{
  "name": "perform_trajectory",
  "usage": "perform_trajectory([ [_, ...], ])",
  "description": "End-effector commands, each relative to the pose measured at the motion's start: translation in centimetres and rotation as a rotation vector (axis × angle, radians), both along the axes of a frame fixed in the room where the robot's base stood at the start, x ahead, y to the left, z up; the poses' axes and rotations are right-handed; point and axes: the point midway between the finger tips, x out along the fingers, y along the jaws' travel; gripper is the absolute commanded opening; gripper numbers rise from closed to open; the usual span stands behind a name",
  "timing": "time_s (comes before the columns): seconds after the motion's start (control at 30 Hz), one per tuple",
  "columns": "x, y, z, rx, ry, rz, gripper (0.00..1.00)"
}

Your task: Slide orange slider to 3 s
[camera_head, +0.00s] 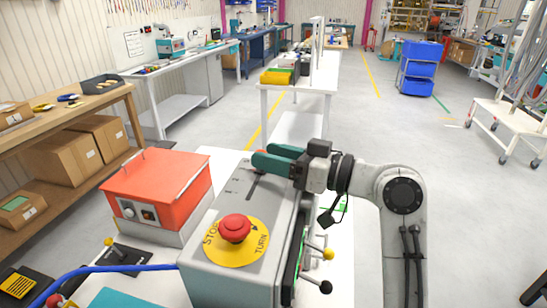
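A grey control box (232,281) stands on the white table, with a dark slot (255,187) in its top face. A small bit of orange (262,152), which looks like the slider, shows at the tips of my gripper (261,154). My gripper comes in from the right, low over the far end of the box top. Its two teal fingers point left, one behind the other. They hide most of the slider and the far part of the slot. I cannot tell whether they touch or grip it. Scale marks are too small to read.
A red stop button (235,228) on a yellow disc sits at the box's near end. An orange-red box (160,190) stands to the left. Levers with yellow (328,254) and black (326,287) knobs stick out on the right side. A blue cable (110,268) runs at lower left.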

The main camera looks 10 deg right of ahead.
Motion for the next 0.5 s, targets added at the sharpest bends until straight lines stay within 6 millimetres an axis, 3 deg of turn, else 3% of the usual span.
perform_trajectory([
  [0.3, -0.2, -0.1, -0.1, 0.0, 0.0, 0.003, 0.54],
  [0.5, -1.6, -2.4, -0.3, -0.001, -0.001, -0.001, 0.54],
])
